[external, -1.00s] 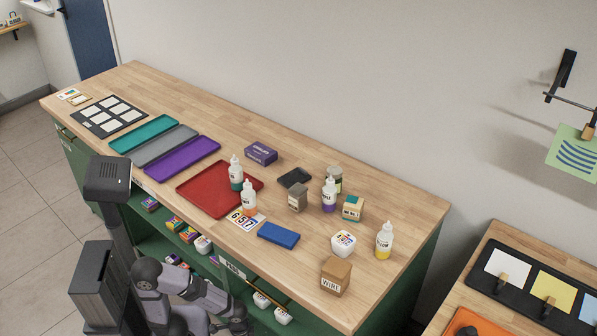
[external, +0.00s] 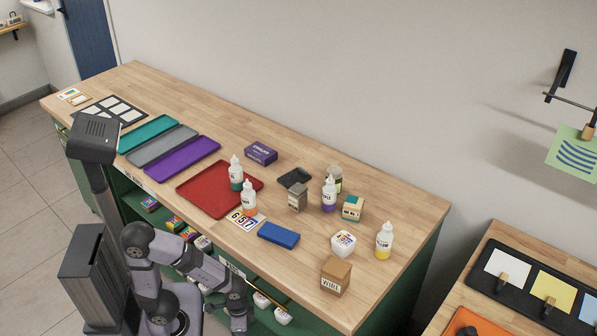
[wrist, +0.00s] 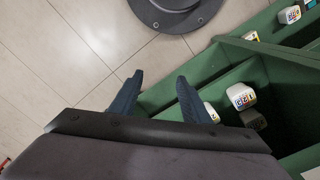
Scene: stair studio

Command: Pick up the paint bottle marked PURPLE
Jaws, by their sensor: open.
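The paint bottle with purple paint (external: 329,197) stands upright on the wooden bench top, in front of a grey-lidded jar; its label is too small to read. Similar bottles stand nearby: teal (external: 236,175) and orange (external: 249,199) at the red tray, yellow (external: 384,242) at the right. My gripper (wrist: 160,88) is open and empty in the wrist view, with floor and the green shelf unit beyond its fingers. In the external view my arm hangs low in front of the bench, well below and away from the purple bottle, which the wrist view does not show.
Around the purple bottle stand the jar (external: 335,174), a grey box (external: 297,197) and a small labelled box (external: 352,208). A blue block (external: 278,235), white tub (external: 343,244) and cardboard box (external: 335,275) lie nearer the front edge. Open green shelves (wrist: 220,85) face my arm.

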